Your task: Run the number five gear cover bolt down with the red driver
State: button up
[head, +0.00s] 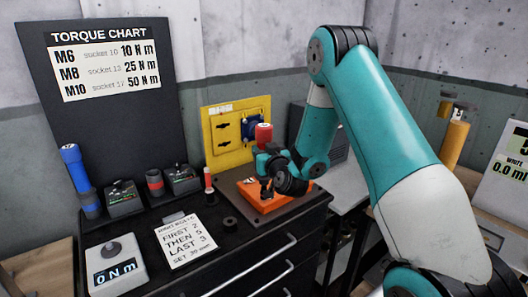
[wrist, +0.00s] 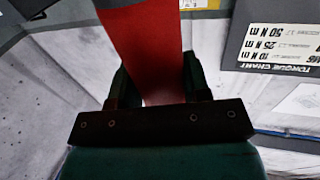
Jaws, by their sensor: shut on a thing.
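My gripper (head: 268,160) is above the orange gear cover (head: 270,206) on the black bench. It is shut on the red driver (head: 263,133), whose red top stands up above the jaws. In the wrist view the red driver (wrist: 145,45) fills the gap between the two dark fingers (wrist: 158,92). The driver's lower end is hidden behind my gripper and wrist in the head view. Small dark parts show on the cover, but my wrist hides much of it, and I cannot make out the number five bolt or whether the driver touches it.
A blue driver (head: 75,165) stands in a holder at the left. A bolt order card (head: 186,240) and torque readout (head: 115,268) lie in front. A yellow panel (head: 225,150) stands behind.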

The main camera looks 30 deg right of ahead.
aim_at(263, 140)
jog(key=shift+f+b, duration=0.7)
jog(key=shift+f, duration=0.15)
dwell(1.8)
jog(key=shift+r+p, duration=2.55)
jog(key=shift+r, duration=0.15)
jog(key=shift+a+f, duration=0.1)
